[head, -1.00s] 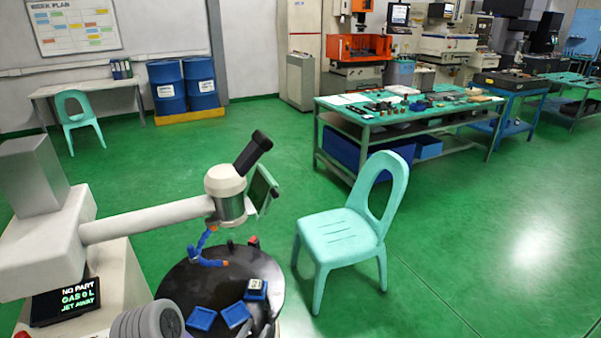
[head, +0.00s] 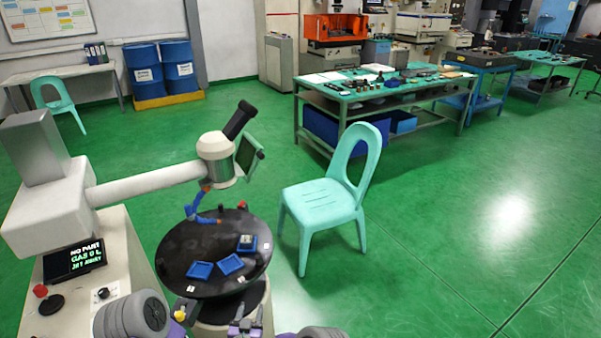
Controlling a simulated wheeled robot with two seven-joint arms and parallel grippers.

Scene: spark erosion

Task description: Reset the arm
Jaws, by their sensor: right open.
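My right gripper (head: 248,317) shows at the bottom edge of the head view, just in front of the round black table. Its two fingers stand apart with nothing seen between them. A grey, ribbed link of my left arm (head: 130,318) shows at the bottom left. A small dark part beside it (head: 184,310) looks like the end of my left gripper; its fingers cannot be made out. Much of both arms is cut off by the lower edge.
The black round table (head: 190,257) holds blue trays (head: 230,264), one with a part, under a microscope (head: 215,150). A control box with a screen (head: 75,260) stands at left. A turquoise chair (head: 325,200) stands right of the table. Green floor is clear further right.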

